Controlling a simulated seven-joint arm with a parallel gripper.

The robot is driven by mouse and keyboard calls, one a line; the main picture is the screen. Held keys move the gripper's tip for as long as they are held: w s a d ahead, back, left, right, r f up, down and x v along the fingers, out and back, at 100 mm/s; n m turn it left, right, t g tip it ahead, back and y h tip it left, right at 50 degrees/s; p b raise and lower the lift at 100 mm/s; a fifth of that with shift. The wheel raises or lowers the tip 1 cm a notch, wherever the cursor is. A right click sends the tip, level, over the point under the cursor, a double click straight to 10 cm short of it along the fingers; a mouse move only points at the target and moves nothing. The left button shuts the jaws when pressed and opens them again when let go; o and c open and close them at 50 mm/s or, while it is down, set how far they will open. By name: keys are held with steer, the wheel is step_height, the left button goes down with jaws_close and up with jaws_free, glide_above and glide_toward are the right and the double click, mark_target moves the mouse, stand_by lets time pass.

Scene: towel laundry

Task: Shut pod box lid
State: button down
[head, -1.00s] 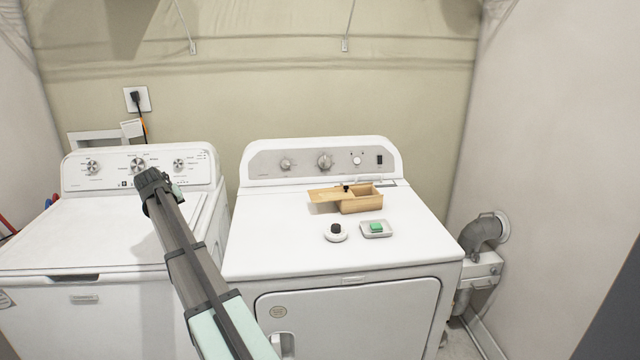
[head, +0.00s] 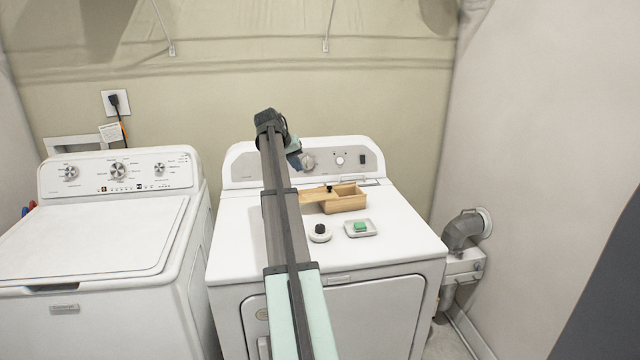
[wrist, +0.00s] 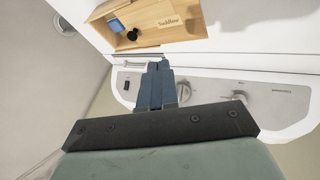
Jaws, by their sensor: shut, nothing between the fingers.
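The wooden pod box (head: 346,205) sits on top of the right-hand machine, partly open. Its flat wooden lid (head: 313,196) sticks out to the left, with a small black knob (head: 329,189) near its right end. The box's right part is uncovered. In the wrist view the lid (wrist: 172,19) carries a printed label, and a blue pod (wrist: 116,24) shows in the opening beside the black knob (wrist: 132,35). My gripper (head: 295,160) is shut and empty, above and behind the lid, near the control panel. Its closed fingers (wrist: 159,70) point toward the box without touching it.
A white round holder with a black top (head: 320,234) and a small dish with a green block (head: 361,229) stand in front of the box. The control panel (head: 362,160) rises behind. The machine top's front right is clear. Another white machine (head: 95,235) stands left.

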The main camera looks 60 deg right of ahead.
glide_toward(327, 191)
steer(key=w+f, duration=0.2)
steer(key=f, duration=0.1)
steer(key=shift+w+f, duration=0.1)
steer(key=shift+w, duration=0.2)
steer(key=shift+s+d+f, duration=0.1)
steer(key=shift+s+d, duration=0.5)
steer(key=shift+s, duration=0.25)
steer(key=shift+s+d+f, duration=0.2)
steer(key=shift+s+d, duration=0.35)
steer(key=shift+s, duration=0.05)
steer(key=s+d, duration=0.2)
steer(key=d, duration=0.1)
steer(key=s+d, duration=0.2)
steer(key=d, duration=0.1)
steer(key=s+d, duration=0.2)
steer(key=s, duration=0.1)
steer(key=shift+s+d, duration=0.1)
steer(key=shift+d, duration=0.3)
